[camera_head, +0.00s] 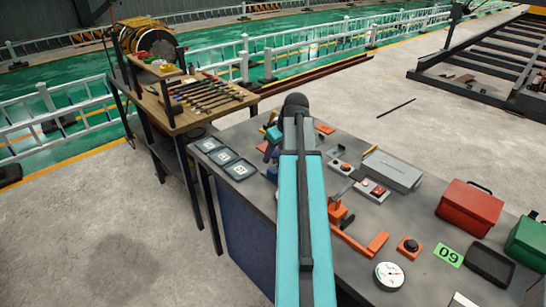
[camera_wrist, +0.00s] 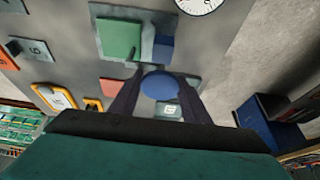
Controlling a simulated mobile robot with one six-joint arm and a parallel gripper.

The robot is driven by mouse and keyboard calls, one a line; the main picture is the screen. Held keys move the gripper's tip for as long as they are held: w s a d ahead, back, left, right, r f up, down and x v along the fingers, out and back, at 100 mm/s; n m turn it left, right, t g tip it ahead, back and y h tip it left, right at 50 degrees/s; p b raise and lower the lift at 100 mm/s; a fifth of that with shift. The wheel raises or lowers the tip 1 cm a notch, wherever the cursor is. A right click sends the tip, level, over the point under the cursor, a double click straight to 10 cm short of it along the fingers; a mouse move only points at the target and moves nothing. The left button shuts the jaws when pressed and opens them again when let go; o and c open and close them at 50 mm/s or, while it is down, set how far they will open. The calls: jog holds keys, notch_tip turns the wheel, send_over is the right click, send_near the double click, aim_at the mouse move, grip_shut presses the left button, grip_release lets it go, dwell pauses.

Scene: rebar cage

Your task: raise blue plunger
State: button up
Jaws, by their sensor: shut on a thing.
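The blue plunger shows as a round blue knob (camera_wrist: 159,87) in the wrist view, between the two dark fingers of my gripper (camera_wrist: 160,77). My gripper is shut on it. The plunger's lower part is hidden behind the knob and fingers. In the head view my gripper (camera_head: 270,150) is at the left part of the grey workbench (camera_head: 245,205), partly hidden by my teal arm. I cannot make out the knob itself there, nor tell whether it is raised.
In the wrist view a green block (camera_wrist: 118,40) and a blue block (camera_wrist: 163,48) lie close to the fingers. In the head view, three square tiles (camera_head: 222,157), an orange lever (camera_head: 340,212), a grey box (camera_head: 392,170), a red toolbox (camera_head: 469,207) and a dial (camera_head: 389,275) are on the bench.

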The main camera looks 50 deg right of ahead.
jog(key=shift+w+r, duration=0.1)
jog(key=shift+r, duration=0.2)
jog(key=o, duration=1.5)
jog(key=b+v, duration=0.3)
jog(key=v, duration=1)
jog(key=shift+s+r, duration=0.25)
jog(key=shift+r, duration=0.05)
jog(key=shift+r, duration=0.15)
